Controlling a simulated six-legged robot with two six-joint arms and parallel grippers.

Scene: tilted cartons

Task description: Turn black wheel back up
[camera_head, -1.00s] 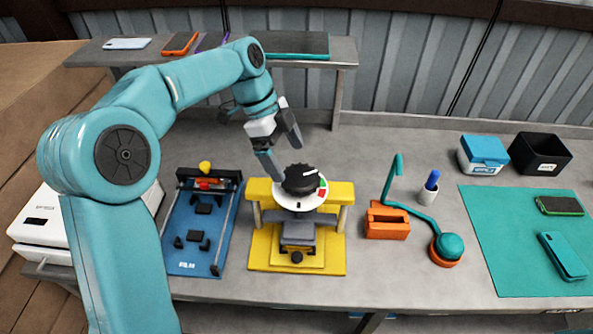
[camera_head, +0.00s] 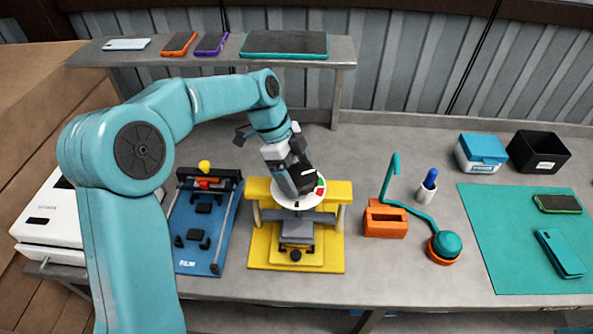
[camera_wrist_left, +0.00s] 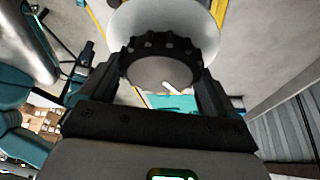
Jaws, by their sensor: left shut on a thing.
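The black wheel (camera_head: 308,174) is a ribbed knob on a white dial plate (camera_head: 287,200) with red and green marks. The plate sits on top of the yellow press (camera_head: 340,190). My left gripper (camera_head: 299,180) is shut on the wheel from above and hides much of it in the head view. In the left wrist view the wheel (camera_wrist_left: 160,70) lies between the two fingers, with a white pointer line on its face toward the lower right. My right gripper is not in view.
A blue film fixture (camera_head: 205,225) stands left of the press. An orange block (camera_head: 385,222) and a teal hooked stand (camera_head: 445,243) are to the right. A shelf with several phones (camera_head: 283,44) runs behind. A teal mat (camera_head: 510,240) lies far right.

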